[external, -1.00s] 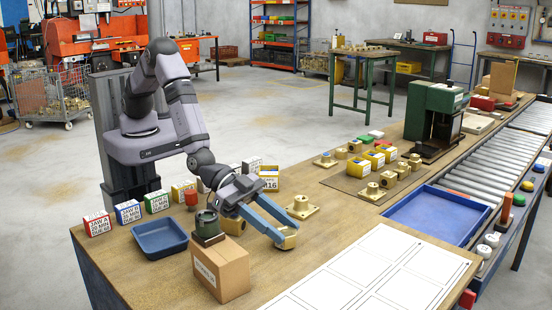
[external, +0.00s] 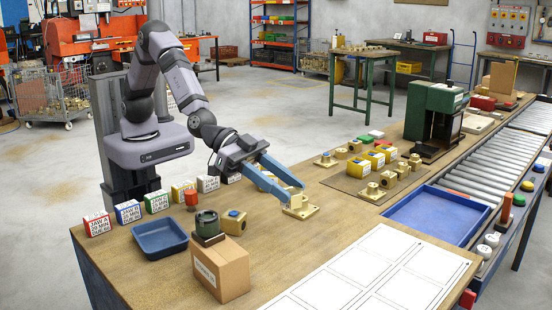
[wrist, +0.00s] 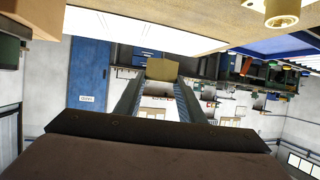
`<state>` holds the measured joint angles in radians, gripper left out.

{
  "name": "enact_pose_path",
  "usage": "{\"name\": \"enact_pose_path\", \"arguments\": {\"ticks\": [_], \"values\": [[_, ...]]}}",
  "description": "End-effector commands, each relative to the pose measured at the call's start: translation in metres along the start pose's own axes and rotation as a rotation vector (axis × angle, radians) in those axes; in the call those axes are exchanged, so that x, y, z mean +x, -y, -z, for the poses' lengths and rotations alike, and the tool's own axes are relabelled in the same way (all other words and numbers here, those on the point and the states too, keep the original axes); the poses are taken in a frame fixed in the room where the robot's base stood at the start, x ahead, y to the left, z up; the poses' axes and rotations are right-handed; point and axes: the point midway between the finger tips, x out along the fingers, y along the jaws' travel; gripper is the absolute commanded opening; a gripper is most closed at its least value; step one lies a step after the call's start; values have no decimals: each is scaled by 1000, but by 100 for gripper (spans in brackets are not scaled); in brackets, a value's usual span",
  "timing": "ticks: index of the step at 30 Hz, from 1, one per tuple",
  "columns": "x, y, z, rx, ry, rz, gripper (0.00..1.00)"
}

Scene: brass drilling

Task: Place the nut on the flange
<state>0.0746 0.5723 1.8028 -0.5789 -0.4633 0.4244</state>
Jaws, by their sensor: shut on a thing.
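My gripper (external: 294,193) is shut on a brass nut, which shows as a squarish block between the fingertips in the wrist view (wrist: 162,71). In the external view the fingertips are at the brass flange (external: 304,211), which lies flat on the wooden table. The fingers hide part of the flange's hub. I cannot tell from this view whether the nut touches the flange. A brass flange hub (wrist: 282,12) shows at the top right of the wrist view, apart from the nut; I cannot tell which flange it is.
A blue tray (external: 160,236) is farther left. More brass parts stand on a mat (external: 347,184) to the right. White sheets (external: 372,270) cover the front.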

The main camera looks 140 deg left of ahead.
Motion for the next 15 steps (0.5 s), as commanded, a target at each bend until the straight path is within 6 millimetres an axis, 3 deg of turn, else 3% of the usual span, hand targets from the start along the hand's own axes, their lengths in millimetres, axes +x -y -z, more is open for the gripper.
{"name": "enact_pose_path", "arguments": {"ticks": [5,9,15], "values": [[-6,40,36,-29,-15,59,1],[-22,83,60,-53,-13,118,1],[-52,129,61,-77,-6,185,1]]}}
